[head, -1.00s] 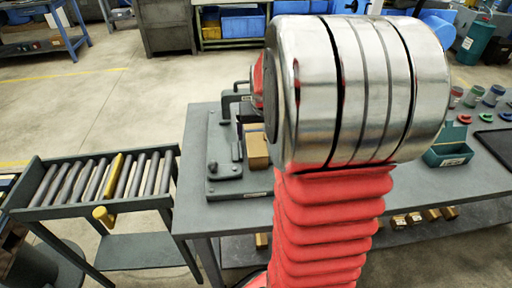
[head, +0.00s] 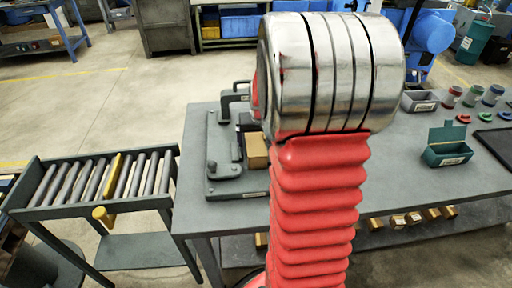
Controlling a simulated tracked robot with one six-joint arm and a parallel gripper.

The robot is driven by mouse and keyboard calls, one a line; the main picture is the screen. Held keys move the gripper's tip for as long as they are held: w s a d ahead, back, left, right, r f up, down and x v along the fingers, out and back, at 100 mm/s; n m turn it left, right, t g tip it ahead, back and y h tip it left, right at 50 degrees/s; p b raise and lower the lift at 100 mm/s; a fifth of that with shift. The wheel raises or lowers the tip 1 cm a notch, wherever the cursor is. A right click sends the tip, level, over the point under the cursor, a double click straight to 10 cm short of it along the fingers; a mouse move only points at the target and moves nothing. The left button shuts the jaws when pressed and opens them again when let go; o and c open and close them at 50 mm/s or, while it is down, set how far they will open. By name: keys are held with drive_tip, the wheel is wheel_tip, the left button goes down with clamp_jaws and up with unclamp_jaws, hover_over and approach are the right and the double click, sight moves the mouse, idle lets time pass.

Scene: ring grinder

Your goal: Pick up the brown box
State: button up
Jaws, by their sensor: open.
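A brown box (head: 256,150) sits on the grey table, at the right side of a dark grey fixture (head: 222,160). My red, silver-jointed arm stands in front and hides part of the area just right of the box. My gripper is not visible; it is hidden behind the large silver joint or out of the frame.
A roller conveyor (head: 95,185) with a yellow bar stands left of the table (head: 400,180). On the table's right are an open green box (head: 447,150), a grey bin (head: 420,101) and several small jars and coloured rings. Several small brown boxes (head: 415,218) lie on the lower shelf.

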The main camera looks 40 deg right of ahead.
sight(259, 138)
drive_tip(key=shift+c, duration=0.5)
drive_tip(key=c, duration=1)
drive_tip(key=shift+r, duration=0.1)
wheel_tip(259, 138, up, 10)
idle(0.5)
